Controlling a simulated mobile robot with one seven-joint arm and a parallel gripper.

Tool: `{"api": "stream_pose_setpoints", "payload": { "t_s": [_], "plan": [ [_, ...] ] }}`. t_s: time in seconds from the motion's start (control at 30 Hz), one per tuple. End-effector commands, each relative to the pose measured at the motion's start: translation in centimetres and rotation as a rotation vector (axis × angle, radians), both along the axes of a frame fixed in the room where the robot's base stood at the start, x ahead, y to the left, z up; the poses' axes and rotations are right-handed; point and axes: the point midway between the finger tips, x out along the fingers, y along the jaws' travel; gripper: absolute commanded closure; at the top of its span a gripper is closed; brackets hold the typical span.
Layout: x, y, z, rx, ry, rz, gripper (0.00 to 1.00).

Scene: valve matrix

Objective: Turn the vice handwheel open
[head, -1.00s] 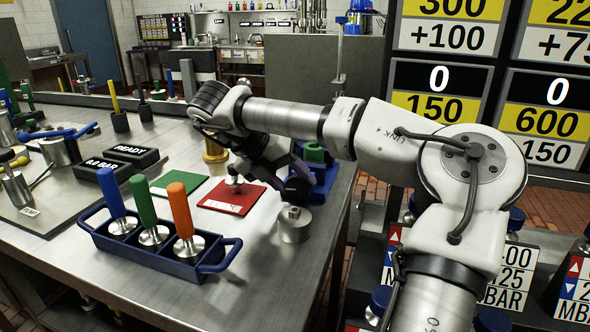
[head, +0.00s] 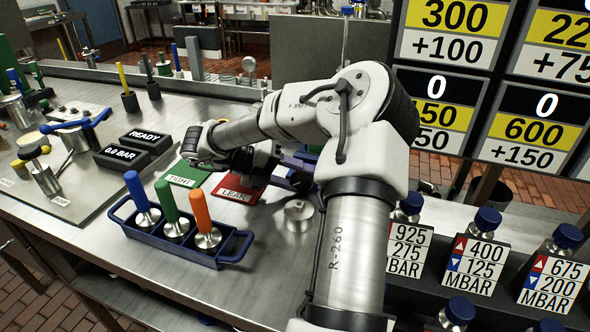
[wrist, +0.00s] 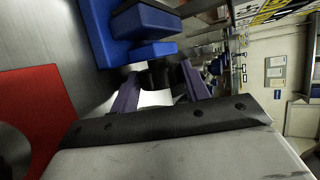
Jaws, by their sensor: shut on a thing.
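The blue vice (wrist: 150,22) fills the top of the wrist view. It also shows in the head view (head: 302,157), mostly hidden behind my arm. A dark part of its handwheel (wrist: 158,74) shows in the wrist view, between the two purple fingers of my gripper (wrist: 160,88). The fingers are shut on it. Much of the handwheel is hidden by the fingers and the hand, so its angle cannot be told. In the head view my gripper is largely hidden by my own arm.
A red LEAK mat (head: 238,189) and green TIGHT mat (head: 187,174) lie left of the vice. A small metal cylinder (head: 299,216) stands in front. A blue tray (head: 165,237) holds three coloured-handled tools.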

Motion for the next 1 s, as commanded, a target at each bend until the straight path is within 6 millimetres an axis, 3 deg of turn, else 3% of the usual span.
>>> {"api": "stream_pose_setpoints", "payload": {
  "t_s": [0.37,0.4,0.53,1.0],
  "plan": [
    [0.04,0.05,0.0,-0.002,-0.001,0.001,0.77],
    [0.04,0.05,0.0,-0.002,-0.001,0.001,0.5],
    [0.03,0.04,0.0,-0.002,-0.001,0.001,0.33],
    [-0.02,0.09,-0.23,0.001,0.005,0.002,0.32]
  ]
}}
